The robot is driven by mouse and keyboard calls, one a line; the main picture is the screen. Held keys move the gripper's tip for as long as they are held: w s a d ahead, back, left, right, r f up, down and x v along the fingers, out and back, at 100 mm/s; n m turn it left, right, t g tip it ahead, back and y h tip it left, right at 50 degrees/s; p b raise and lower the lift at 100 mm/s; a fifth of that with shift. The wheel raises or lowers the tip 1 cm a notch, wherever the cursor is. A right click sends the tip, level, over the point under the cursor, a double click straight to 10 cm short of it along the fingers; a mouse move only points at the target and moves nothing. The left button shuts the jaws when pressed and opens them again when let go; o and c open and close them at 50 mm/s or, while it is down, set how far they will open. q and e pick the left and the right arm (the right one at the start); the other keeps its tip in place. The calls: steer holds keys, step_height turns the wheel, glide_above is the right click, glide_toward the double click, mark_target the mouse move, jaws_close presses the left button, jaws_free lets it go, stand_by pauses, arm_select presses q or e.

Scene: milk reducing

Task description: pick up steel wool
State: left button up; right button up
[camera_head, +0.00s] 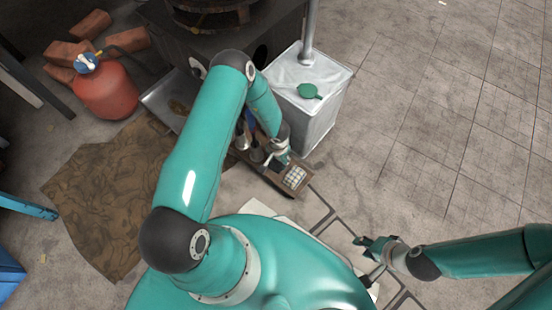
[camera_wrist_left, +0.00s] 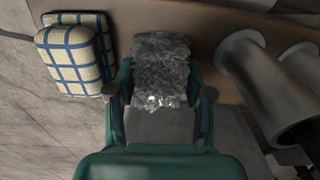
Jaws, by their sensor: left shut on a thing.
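A grey, fibrous block of steel wool (camera_wrist_left: 160,55) sits between the fingers of my left gripper (camera_wrist_left: 160,88) in the left wrist view. The fingers press on its left and right sides. In the head view my left gripper (camera_head: 278,156) is over the wooden board, and the steel wool cannot be made out there. My right gripper (camera_head: 368,259) is at the lower right with its fingers apart, and it looks empty.
Cream pads with blue checks (camera_wrist_left: 72,62) lie left of the steel wool and show in the head view (camera_head: 294,177). Metal cylinders (camera_wrist_left: 260,85) stand close on the right.

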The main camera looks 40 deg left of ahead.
arm_select(q)
steer(key=shift+r, duration=0.1)
step_height(320, 180, up, 28)
steer(key=p, duration=1.5)
